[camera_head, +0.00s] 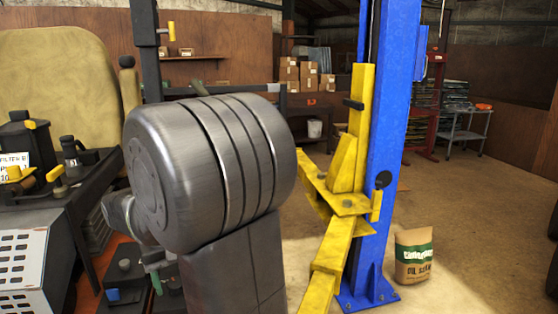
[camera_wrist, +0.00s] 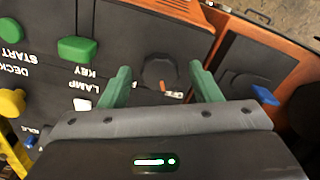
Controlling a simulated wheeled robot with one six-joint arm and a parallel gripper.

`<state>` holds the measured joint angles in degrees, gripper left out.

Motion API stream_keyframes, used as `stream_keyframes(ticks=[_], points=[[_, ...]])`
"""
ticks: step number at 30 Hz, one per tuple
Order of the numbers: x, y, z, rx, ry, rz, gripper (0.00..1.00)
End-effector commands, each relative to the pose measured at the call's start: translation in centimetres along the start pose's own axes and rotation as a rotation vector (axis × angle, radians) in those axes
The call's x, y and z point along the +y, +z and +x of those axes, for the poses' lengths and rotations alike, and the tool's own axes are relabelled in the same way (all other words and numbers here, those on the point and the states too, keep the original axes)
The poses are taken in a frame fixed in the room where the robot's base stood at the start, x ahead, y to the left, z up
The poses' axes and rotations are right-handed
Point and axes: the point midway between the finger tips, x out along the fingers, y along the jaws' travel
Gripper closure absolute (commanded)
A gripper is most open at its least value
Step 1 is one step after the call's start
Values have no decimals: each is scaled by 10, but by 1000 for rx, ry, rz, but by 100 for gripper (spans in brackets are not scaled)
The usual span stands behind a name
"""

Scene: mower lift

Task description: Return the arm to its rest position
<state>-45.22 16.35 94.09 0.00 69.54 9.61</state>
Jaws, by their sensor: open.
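My gripper (camera_wrist: 160,76) is open, with its two green fingers apart on either side of a dark round knob (camera_wrist: 157,68) with an orange mark. The knob is on a dark panel (camera_wrist: 205,22) with upside-down labels such as START, KEY and LAMP. I cannot tell how far the fingertips are from the panel. Nothing is held. In the head view my large grey arm joint fills the middle and hides part of the mower; a bit of the green gripper shows low at the left, beside the panel.
Green buttons (camera_wrist: 77,49), a yellow knob (camera_wrist: 11,102) and a blue lever (camera_wrist: 264,95) surround the gripper. The mower's tan seat (camera_head: 60,85) is at left. A blue lift post (camera_head: 385,150) with yellow arms (camera_head: 328,265) stands right of my arm. A bag (camera_head: 413,257) sits beside it.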

Motion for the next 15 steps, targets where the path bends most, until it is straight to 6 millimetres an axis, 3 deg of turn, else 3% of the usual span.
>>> stream_keyframes(ticks=[8, 15], points=[[0, 0, -2, 1, 0, -6, 43], [0, -1, -31, 5, -1, -23, 43]])
